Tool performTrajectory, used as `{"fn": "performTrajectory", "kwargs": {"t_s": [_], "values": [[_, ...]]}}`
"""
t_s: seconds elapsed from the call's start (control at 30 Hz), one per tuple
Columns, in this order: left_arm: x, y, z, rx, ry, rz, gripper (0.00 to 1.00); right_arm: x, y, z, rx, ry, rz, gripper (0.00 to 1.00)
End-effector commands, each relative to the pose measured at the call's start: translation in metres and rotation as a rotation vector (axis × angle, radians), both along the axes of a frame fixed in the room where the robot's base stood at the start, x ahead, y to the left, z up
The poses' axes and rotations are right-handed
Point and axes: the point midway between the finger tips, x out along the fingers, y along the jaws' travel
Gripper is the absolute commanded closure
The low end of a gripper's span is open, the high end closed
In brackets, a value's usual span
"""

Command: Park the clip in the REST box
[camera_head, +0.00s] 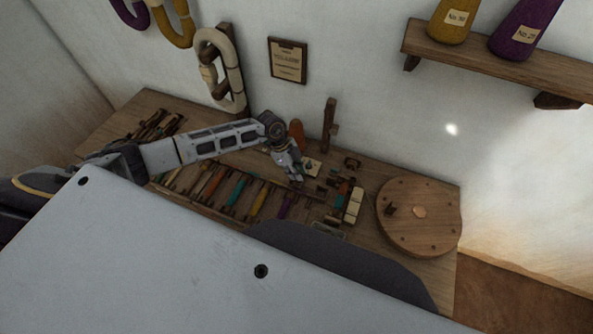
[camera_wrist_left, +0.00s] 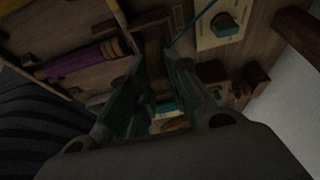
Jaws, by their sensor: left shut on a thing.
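My left gripper (camera_head: 295,178) is low over the back middle of the bench, right of the row of coloured bobbins. In the left wrist view its two fingers (camera_wrist_left: 158,65) are close together with a narrow brown wooden piece between them. This piece is probably the clip, but its shape is dark and mostly hidden by the fingers. No lettering for the REST box is readable in either view, so I cannot tell which box it is. My right gripper does not show.
A slotted rack of coloured bobbins (camera_head: 236,192) lies left of the gripper. A pale card (camera_head: 312,168) with a dark piece on it is close by on the right. Small blocks (camera_head: 354,204) and a round wooden disc (camera_head: 419,216) stand farther right. An upright wooden post (camera_head: 329,125) rises behind.

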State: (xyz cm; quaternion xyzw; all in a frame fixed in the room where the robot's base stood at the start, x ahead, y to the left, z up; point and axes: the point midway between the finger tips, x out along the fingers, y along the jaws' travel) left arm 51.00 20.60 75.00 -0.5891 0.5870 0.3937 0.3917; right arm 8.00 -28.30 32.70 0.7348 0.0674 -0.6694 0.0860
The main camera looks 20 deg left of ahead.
Motion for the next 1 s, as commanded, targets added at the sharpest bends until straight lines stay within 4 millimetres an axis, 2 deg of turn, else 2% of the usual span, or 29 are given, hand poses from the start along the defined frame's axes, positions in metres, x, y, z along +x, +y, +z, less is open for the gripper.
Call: {"fn": "performTrajectory", "kwargs": {"t_s": [0.43,1.0], "values": [[0.000,0.000,-0.024,0.001,0.001,0.000,0.97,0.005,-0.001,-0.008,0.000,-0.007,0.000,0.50],[0.000,0.000,-0.027,0.001,0.000,-0.001,0.97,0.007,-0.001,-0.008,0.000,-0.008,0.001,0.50]]}}
